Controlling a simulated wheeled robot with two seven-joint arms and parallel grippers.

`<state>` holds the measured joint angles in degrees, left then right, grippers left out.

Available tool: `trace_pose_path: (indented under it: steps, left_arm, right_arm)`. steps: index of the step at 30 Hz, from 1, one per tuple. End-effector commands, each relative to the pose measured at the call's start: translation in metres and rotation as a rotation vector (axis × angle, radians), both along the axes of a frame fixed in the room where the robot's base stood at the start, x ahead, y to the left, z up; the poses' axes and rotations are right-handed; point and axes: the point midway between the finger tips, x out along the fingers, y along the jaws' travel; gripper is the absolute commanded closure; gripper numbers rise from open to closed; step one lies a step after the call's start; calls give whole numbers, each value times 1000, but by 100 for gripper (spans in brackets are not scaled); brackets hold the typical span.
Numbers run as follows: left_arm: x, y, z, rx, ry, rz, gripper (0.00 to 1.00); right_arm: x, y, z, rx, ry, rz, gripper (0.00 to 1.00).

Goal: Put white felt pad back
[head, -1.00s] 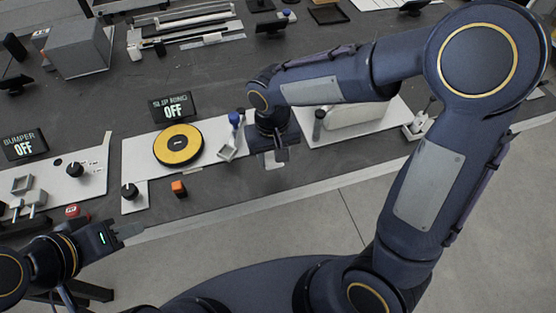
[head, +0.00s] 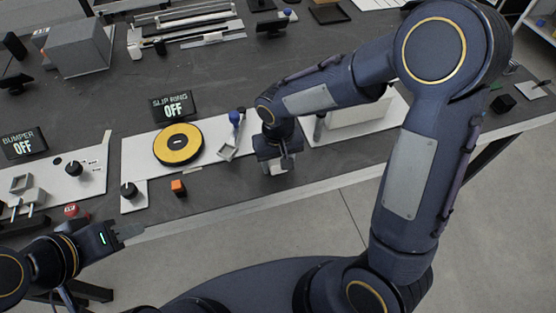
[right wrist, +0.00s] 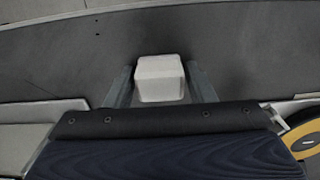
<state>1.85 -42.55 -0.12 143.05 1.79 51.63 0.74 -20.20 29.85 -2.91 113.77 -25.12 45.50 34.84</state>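The white felt pad (right wrist: 160,78) is a small pale block on the dark tabletop near its front edge. It also shows under my right gripper in the head view (head: 277,167). My right gripper (right wrist: 160,75) points down with one finger on each side of the pad. Narrow gaps show between the fingers and the pad, so it looks open around it, not clamped. My left gripper (head: 130,231) is off the table's front edge at the left, away from the pad; its finger gap is too small to judge.
A yellow and black ring (head: 178,144) sits on a white panel left of my right gripper, with a blue-topped post (head: 235,118) between. An orange block (head: 178,187) and black knob (head: 129,189) are near the front. A white block (head: 360,118) stands to the right.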

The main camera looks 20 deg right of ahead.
Motion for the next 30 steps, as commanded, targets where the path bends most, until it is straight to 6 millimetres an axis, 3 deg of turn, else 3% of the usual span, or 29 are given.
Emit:
trace_pose_path:
  steps: [3, 14, 30]
  left_arm:
    - [0, 0, 1, 0, 0, 0, 64]
    - [0, 0, 5, 0, -1, 0, 64]
    - [0, 0, 15, 0, 0, 0, 64]
  right_arm:
    - [0, 0, 0, 0, 0, 0, 38]
    - [0, 0, 8, 1, -2, 0, 38]
    - [0, 1, 109, 2, -3, 0, 38]
